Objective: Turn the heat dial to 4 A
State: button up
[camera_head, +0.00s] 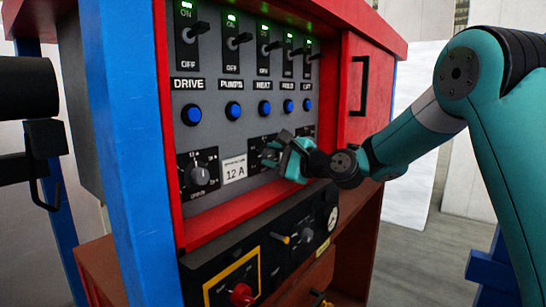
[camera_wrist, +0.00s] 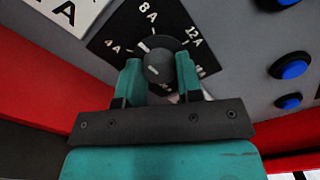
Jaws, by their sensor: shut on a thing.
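The heat dial (camera_wrist: 158,62) is a dark round knob on a black diamond-looking plate, centred high in the wrist view. White labels around it read 4 A on the left, 8 A at the top and 12 A on the right, with a partly hidden label at lower right. My gripper (camera_wrist: 159,72) has one teal finger on each side of the knob and is shut on it. A pale mark shows on the knob, but its exact setting is hard to read. In the head view my gripper (camera_head: 279,150) covers most of the dial and its plate (camera_head: 256,143).
Blue buttons (camera_head: 264,109) and switches (camera_head: 240,40) line the panel above. A red frame surrounds it; a black lower panel (camera_head: 240,258) with a red knob juts out below.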

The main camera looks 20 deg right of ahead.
jog(key=shift+f+b, duration=0.1)
jog(key=shift+b, duration=0.2)
jog(key=n+b, duration=0.3)
jog(key=shift+f+b, duration=0.1)
jog(key=shift+b, duration=0.3)
jog(key=shift+n+b, duration=1.2)
jog(key=shift+n, duration=0.1)
jog(key=shift+r, duration=0.2)
jog(key=o, duration=0.9)
jog(key=shift+s, duration=0.1)
jog(key=shift+o, duration=0.2)
jog(key=b+v, duration=0.7)
jog(key=v, duration=1)
jog(key=shift+s+d, duration=0.15)
jog(key=shift+s, duration=0.05)
